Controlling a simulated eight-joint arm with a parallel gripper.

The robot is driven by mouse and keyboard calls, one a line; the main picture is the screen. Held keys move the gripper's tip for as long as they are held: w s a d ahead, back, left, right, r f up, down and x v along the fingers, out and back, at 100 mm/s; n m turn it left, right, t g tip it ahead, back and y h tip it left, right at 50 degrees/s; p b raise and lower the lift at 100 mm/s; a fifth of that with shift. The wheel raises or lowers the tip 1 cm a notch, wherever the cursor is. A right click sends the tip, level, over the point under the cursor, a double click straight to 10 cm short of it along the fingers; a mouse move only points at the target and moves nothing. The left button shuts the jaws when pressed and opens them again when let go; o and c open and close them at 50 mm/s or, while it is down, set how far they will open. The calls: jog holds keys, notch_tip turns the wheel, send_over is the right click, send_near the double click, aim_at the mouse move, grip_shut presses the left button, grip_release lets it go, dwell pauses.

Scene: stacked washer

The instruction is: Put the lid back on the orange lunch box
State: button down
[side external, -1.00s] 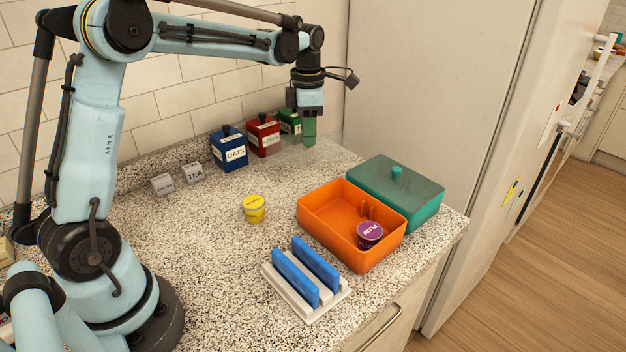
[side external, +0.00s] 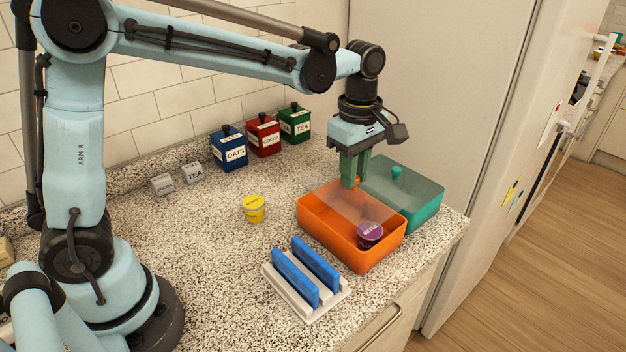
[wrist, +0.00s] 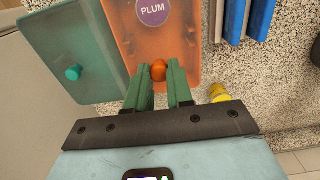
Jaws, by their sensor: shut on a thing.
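The orange lunch box (side external: 345,255) stands on the counter, with a purple PLUM cup (side external: 370,235) inside at its near right. My gripper (side external: 352,183) is shut on the orange knob (wrist: 158,70) of a see-through lid (side external: 343,204). The lid appears over the far part of the box in the side view. Its edges are faint, and I cannot tell whether it touches the rim. In the wrist view the knob sits between my fingers, and the box (wrist: 180,35) shows beyond it.
A teal box (side external: 420,215) with its own knobbed lid stands right beside the orange box. A white rack (side external: 305,310) with blue panels is in front. A yellow cup (side external: 254,209) is to the left. Several canisters (side external: 264,135) line the wall.

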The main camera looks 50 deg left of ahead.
jog(key=shift+f, duration=1.95)
jog(key=shift+f, duration=0.2)
dwell(0.5)
jog(key=shift+c, duration=2.2)
grip_release()
jog(key=shift+r, duration=0.1)
jog(key=shift+r, duration=3.45)
grip_shut()
